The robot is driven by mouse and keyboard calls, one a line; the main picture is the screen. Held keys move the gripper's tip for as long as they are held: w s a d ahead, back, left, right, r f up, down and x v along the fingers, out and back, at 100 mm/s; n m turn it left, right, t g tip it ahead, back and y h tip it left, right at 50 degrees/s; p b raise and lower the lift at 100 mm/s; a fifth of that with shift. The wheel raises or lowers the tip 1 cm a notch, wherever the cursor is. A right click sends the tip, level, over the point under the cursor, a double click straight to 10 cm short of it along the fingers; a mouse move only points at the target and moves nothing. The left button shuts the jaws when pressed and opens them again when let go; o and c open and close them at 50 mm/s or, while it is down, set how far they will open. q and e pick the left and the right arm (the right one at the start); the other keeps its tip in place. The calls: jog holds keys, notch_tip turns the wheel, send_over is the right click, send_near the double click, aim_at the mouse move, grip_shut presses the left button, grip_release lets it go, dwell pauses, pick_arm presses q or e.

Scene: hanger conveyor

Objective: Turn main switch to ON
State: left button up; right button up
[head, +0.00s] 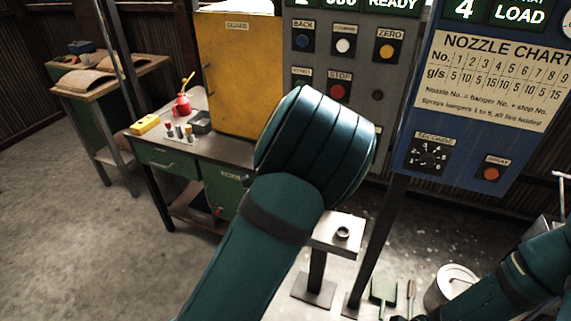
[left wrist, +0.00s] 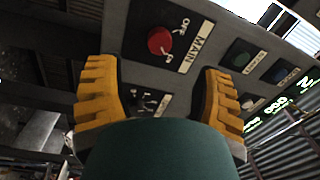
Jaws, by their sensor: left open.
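In the left wrist view, the main switch (left wrist: 160,42) is a round red knob on a dark square plate with a label reading MAIN. The view is tilted, and I cannot tell which mark the knob points to. My left gripper (left wrist: 156,75) has yellow ribbed fingers spread wide and empty. The knob shows beyond the gap between them, apart from both fingers. In the head view my left arm hides the main switch and the left gripper. My right arm enters at the lower right of the head view, but its gripper is out of frame.
The grey control panel (head: 356,60) has several buttons, including a red STOP button (head: 338,91). A blue panel (head: 440,170) stands to its right. A yellow guard (head: 237,75) is left of it. A workbench (head: 160,150) holds small items. A bucket (head: 452,285) stands lower right.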

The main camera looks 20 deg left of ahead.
pick_arm(q)
jog(key=s, duration=0.3)
jog(key=shift+s+f, duration=0.1)
jog(key=shift+s, duration=0.3)
jog(key=s+f+n+g+y, duration=0.1)
jog(key=s+f+n+g, duration=0.35)
jog(key=f, duration=0.55)
jog(key=s+f+n+g, duration=0.3)
jog(key=f+n+g, duration=0.15)
jog(key=f, duration=0.65)
jog(key=s+d+f+n+g+h, duration=0.2)
jog(key=s+d+f+n+g, duration=0.2)
jog(key=s, duration=0.3)
jog(key=s+d+f+n+g+h, duration=0.2)
jog(key=s+d+f+n+g, duration=0.2)
jog(key=s, duration=0.4)
jog(key=d+n, duration=0.1)
jog(key=d, duration=0.1)
jog(key=shift+s+d, duration=0.2)
jog(key=shift+d, duration=0.1)
